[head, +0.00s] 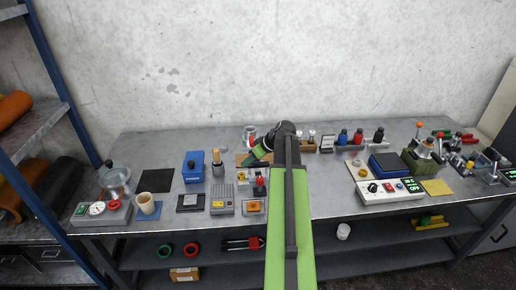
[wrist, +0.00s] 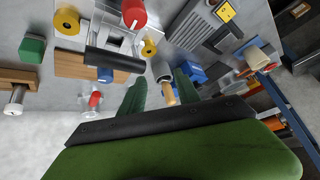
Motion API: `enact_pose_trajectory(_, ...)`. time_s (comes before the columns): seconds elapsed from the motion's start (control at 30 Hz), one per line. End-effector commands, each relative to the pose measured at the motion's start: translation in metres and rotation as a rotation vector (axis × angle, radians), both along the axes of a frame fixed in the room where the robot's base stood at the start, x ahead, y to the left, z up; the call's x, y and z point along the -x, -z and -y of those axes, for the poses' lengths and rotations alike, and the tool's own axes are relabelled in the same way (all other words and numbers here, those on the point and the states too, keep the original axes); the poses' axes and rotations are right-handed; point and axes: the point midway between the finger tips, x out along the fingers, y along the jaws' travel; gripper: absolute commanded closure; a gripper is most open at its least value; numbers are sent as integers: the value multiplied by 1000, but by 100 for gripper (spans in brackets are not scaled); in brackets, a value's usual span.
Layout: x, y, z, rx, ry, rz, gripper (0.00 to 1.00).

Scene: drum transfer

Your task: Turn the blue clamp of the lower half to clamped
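My gripper (head: 258,152) reaches over the back middle of the bench in the head view. In the wrist view its two green fingers (wrist: 160,92) are apart, with no object visibly held. A small blue part (wrist: 105,75), possibly the blue clamp, sits left of the fingers, by a black bar (wrist: 115,60) and a wooden board (wrist: 75,63). A red-capped part (wrist: 95,98) is close to it. The fingers do not appear to touch the blue part. Its turn position cannot be told. In the head view my arm hides much of this area.
A cup with a wooden handle (head: 217,167) and a blue box (head: 193,168) stand left of my gripper. A grey box (head: 222,198) is nearer the front. Red and blue bottles (head: 343,137) stand to the right. The wall (head: 270,60) is close behind the bench.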

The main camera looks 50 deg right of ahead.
Motion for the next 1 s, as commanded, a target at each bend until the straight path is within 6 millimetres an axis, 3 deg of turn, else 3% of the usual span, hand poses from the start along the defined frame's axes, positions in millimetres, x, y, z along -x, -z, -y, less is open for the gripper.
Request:
enact_pose_trajectory(0.03, 16, -19, 39, 22, 23, 44, 61)
enact_pose_trajectory(0.1, 36, -31, 75, 56, 35, 98, 61)
enact_pose_trajectory(0.23, 58, -42, 109, 97, 46, 150, 61)
enact_pose_trajectory(0.43, 59, -38, 114, 107, 45, 158, 61)
enact_pose_trajectory(0.57, 46, -21, 112, 104, 43, 157, 61)
enact_pose_trajectory(1.0, -32, 59, 106, 105, 42, 157, 61)
